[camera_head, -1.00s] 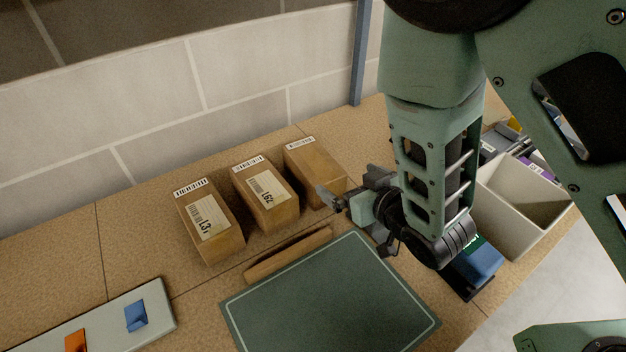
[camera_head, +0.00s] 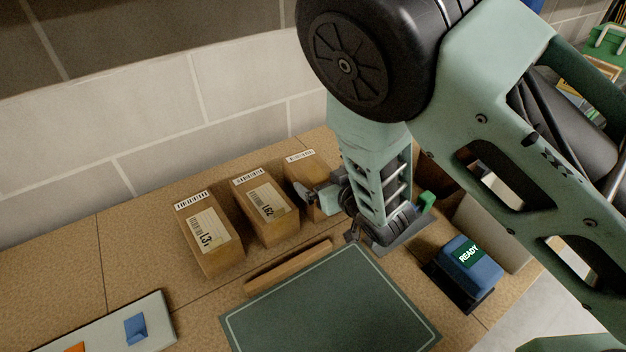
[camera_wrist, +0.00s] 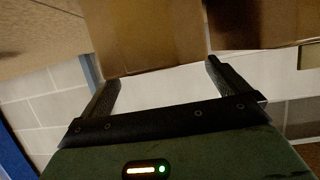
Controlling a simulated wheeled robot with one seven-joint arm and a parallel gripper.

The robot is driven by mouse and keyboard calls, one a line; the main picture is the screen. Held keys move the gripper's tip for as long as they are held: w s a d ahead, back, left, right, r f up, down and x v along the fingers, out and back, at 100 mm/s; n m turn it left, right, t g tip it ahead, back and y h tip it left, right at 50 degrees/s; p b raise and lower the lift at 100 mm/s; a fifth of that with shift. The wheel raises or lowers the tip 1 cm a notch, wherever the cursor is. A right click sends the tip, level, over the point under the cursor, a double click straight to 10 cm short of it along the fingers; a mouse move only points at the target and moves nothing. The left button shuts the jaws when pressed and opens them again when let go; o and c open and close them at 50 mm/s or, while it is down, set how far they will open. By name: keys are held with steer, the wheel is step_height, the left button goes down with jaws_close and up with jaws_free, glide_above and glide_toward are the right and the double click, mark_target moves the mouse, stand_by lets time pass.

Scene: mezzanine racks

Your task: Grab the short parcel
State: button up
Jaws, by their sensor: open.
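Three brown parcels stand in a row on the tan bench: a left one (camera_head: 207,240) labelled L3-something, a middle one (camera_head: 268,212) labelled L62, and a right one (camera_head: 299,172) partly hidden by my gripper. I cannot tell for sure from their visible sides which is the short one. My gripper (camera_head: 318,198) is at the near end of the right parcel. In the wrist view, my gripper (camera_wrist: 160,74) is open, its fingers apart, with one parcel (camera_wrist: 147,38) in front of the gap and another (camera_wrist: 255,22) to the right. Nothing is held.
A low wooden strip (camera_head: 288,266) lies between the parcels and a dark green mat (camera_head: 330,305). A pale tray (camera_head: 92,335) with blue and orange pieces is at lower left. A blue READY device (camera_head: 474,268) and a pale bin (camera_head: 492,232) are at right. A block wall stands behind.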

mark_target(314, 172)
steer(key=shift+p+x, duration=0.6)
steer(key=shift+x, duration=1.25)
steer(key=c, duration=1.2)
steer(key=shift+r, duration=0.15)
steer(key=shift+c, duration=0.8)
